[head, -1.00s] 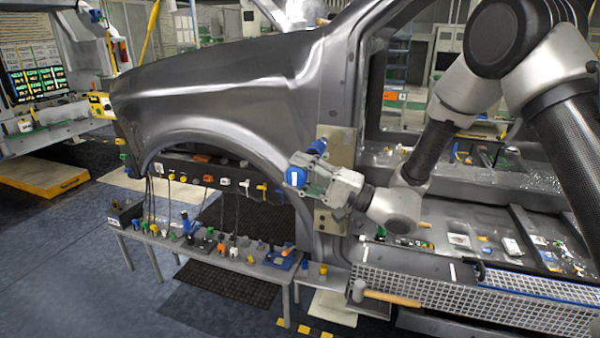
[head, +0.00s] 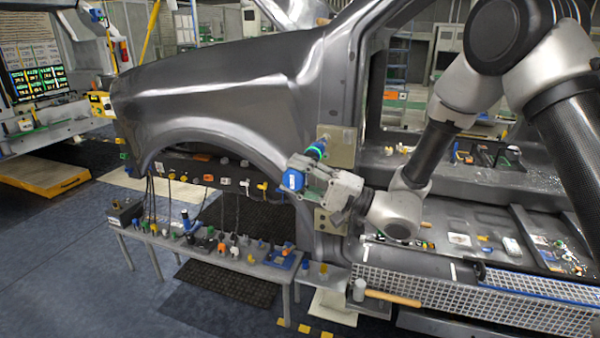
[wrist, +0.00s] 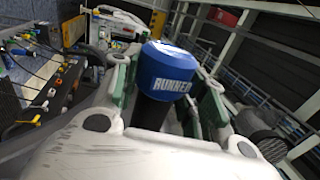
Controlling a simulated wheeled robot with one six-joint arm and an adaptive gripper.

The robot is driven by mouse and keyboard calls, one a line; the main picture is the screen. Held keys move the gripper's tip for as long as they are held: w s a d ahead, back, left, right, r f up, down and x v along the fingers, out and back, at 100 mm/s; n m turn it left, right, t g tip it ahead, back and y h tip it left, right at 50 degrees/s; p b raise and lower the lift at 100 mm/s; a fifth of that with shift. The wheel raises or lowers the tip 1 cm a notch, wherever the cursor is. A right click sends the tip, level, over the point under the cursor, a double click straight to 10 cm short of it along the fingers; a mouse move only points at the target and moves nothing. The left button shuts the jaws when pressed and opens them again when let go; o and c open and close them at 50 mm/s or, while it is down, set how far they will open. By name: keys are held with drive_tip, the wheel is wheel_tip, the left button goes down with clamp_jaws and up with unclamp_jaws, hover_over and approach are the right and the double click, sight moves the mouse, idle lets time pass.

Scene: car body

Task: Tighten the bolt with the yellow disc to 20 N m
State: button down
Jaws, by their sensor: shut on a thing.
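My gripper (head: 313,180) is shut on a blue and black tool (head: 293,180). The tool's blue cap reads "RUNNER" (wrist: 168,70) in the wrist view. A lower beige plate (head: 325,224) is partly behind my gripper. I cannot make out the bolt or a yellow disc on either plate.
A low bench (head: 205,252) with several small tools and cables stands below the wheel arch. A mallet with a wooden handle (head: 392,298) lies at the sill's front. A mesh panel (head: 470,301) runs along the sill.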

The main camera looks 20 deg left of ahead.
sight(303, 185)
drive_tip(key=shift+s+a, duration=0.1)
drive_tip(key=shift+s, duration=1.5)
